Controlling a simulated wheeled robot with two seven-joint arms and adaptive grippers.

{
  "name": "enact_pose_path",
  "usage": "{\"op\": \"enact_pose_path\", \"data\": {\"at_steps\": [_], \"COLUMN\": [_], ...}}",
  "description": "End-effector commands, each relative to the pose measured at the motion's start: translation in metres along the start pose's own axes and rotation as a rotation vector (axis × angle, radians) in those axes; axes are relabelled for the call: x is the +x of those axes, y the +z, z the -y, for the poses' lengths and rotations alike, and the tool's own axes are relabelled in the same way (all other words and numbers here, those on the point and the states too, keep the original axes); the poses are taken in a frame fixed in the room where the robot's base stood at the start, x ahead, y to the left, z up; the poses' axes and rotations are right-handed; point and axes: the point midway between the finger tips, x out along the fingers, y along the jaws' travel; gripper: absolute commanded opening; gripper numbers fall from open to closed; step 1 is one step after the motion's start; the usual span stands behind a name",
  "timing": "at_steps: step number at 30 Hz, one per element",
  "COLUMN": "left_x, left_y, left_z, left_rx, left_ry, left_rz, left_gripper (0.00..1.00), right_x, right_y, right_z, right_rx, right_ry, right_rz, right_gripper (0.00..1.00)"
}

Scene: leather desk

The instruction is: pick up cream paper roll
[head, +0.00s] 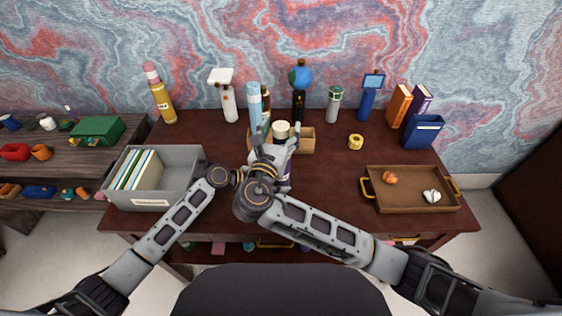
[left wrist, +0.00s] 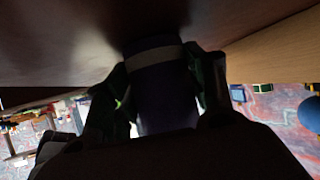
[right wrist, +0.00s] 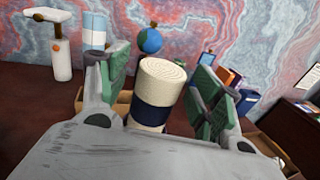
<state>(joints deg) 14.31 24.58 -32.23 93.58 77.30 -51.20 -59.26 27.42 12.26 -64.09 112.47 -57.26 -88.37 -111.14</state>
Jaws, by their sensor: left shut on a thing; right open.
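The cream paper roll (head: 281,127) stands upright near the middle of the desk in the head view. In the right wrist view the roll (right wrist: 162,78) shows a wound cream top and a dark navy band. My right gripper (head: 278,141) is open, with its green-padded fingers on either side of the roll and visible gaps. My left gripper (head: 284,174) is lower and nearer, partly hidden by my arms. In the left wrist view it is shut on a dark purple cylinder (left wrist: 158,85) with a pale band, close to the desk surface. That view is dark.
A wooden box (head: 306,139) sits right behind the roll. A grey bin (head: 190,160) with folders stands left and a brown tray (head: 410,204) lies right. Bare desk lies right of centre, around a yellow roll (head: 356,142).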

Motion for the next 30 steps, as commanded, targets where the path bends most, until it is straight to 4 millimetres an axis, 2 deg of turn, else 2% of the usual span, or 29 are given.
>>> {"op": "enact_pose_path", "data": {"at_steps": [4, 17, 30], "left_x": [0.0002, 0.0002, 0.0001], "left_y": [0.0006, 0.0006, 0.0005], "left_z": [-0.0001, -0.0001, -0.0001], "left_rx": [0.000, 0.000, 0.000], "left_ry": [0.000, 0.000, 0.000], "left_rz": [0.001, 0.001, 0.001], "left_gripper": [0.41, 0.41, 0.41], "right_x": [0.0065, 0.0064, 0.0062], "right_y": [-0.0007, -0.0005, -0.0005], "right_z": [0.0001, 0.0000, 0.0000], "right_rx": [-0.001, -0.001, 0.000], "right_ry": [0.000, 0.000, 0.000], "right_rz": [-0.001, -0.001, -0.001], "right_gripper": [0.66, 0.66, 0.10]}}
